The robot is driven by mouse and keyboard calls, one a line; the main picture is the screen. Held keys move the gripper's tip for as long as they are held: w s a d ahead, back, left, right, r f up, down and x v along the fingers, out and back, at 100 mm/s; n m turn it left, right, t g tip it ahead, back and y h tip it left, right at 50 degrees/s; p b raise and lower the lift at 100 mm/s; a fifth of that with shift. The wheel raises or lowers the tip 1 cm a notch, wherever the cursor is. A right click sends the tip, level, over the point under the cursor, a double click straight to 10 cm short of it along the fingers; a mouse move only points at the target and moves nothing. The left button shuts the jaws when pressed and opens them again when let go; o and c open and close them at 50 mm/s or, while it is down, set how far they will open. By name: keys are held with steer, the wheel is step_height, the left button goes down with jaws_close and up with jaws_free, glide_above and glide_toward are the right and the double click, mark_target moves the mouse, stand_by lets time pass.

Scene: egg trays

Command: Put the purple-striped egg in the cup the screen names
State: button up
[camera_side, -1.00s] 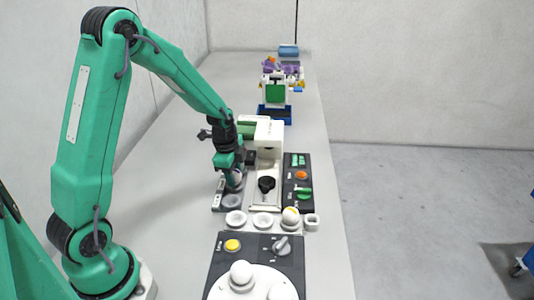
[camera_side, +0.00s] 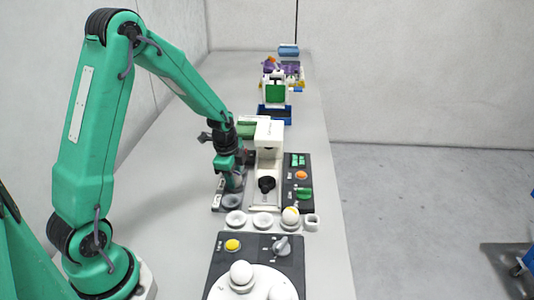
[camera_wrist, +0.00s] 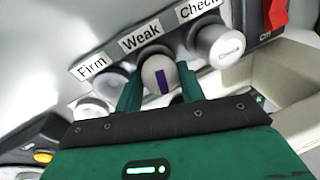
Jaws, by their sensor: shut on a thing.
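My gripper (camera_wrist: 158,82) is shut on the purple-striped egg (camera_wrist: 158,72), a white egg with a dark purple bar. In the wrist view the egg is at the cup labelled Weak, between the Firm label (camera_wrist: 92,66) and the Check label (camera_wrist: 196,9). I cannot tell whether it touches the cup bottom. The Firm cup (camera_wrist: 108,86) looks empty. In the side view my gripper (camera_side: 233,186) is low over the dark cup tray (camera_side: 217,205) and hides the egg. I cannot read any screen that names a cup.
A white device (camera_side: 268,134) stands right of my gripper, beside a dark control panel (camera_side: 299,172). A panel with a round white plate (camera_side: 255,283) is nearer. Bins and toys fill the back.

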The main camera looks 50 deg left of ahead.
stand_by(0.3)
steer(key=o, duration=0.7)
steer(key=shift+s+d+r, duration=0.1)
steer(key=shift+s+r, duration=0.1)
steer(key=shift+r, duration=1.05)
steer(key=shift+s+d+r, duration=0.1)
steer(key=shift+s+r, duration=0.15)
steer(key=shift+r, duration=1.05)
steer(key=shift+s+r, duration=0.2)
steer(key=shift+r, duration=1.05)
steer(key=shift+r, duration=3.25)
steer(key=shift+r, duration=1.75)
